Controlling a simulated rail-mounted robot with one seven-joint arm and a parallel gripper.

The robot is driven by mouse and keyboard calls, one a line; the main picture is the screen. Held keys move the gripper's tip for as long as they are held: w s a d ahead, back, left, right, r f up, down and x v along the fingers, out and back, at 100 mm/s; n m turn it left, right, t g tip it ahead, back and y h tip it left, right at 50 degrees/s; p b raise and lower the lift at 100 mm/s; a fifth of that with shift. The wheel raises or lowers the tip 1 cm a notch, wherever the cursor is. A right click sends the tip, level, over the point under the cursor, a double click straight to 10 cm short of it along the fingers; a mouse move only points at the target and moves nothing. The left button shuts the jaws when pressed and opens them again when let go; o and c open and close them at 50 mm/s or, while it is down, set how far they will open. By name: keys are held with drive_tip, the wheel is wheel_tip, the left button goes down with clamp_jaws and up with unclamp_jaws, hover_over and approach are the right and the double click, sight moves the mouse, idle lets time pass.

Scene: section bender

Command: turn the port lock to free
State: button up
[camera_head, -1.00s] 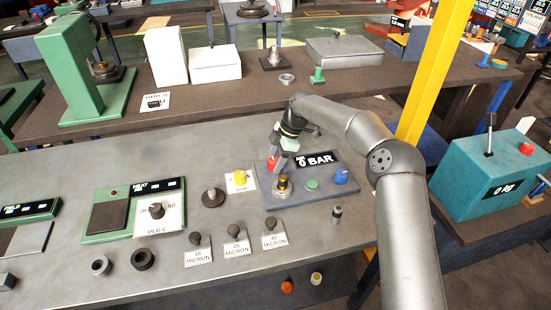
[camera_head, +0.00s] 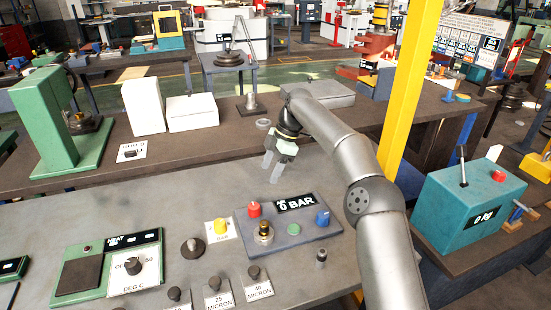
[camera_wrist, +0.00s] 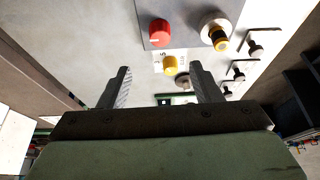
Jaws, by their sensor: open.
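A grey-blue panel (camera_head: 275,250) with a "0 BAR" display lies on the bench and carries a red knob (camera_head: 254,208), a brass port (camera_head: 263,233), a green button (camera_head: 293,229) and a blue knob (camera_head: 322,218). No readable label shows which part is the port lock. In the wrist view the red knob (camera_wrist: 159,33) has a white mark, and the brass port (camera_wrist: 215,32) is beside it. My gripper (camera_head: 271,168) is open and empty, above and behind the panel, apart from the red knob. Its two fingers also show in the wrist view (camera_wrist: 161,88).
A yellow knob (camera_head: 221,225) on a white BAR card stands left of the panel. Several dark micron knobs (camera_head: 254,272) stand in front. A yellow post (camera_head: 403,90) rises to the right of my arm.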

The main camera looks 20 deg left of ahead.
drive_tip(key=shift+p+v, duration=0.35)
drive_tip(key=shift+v, duration=1.4)
drive_tip(key=shift+s, duration=0.1)
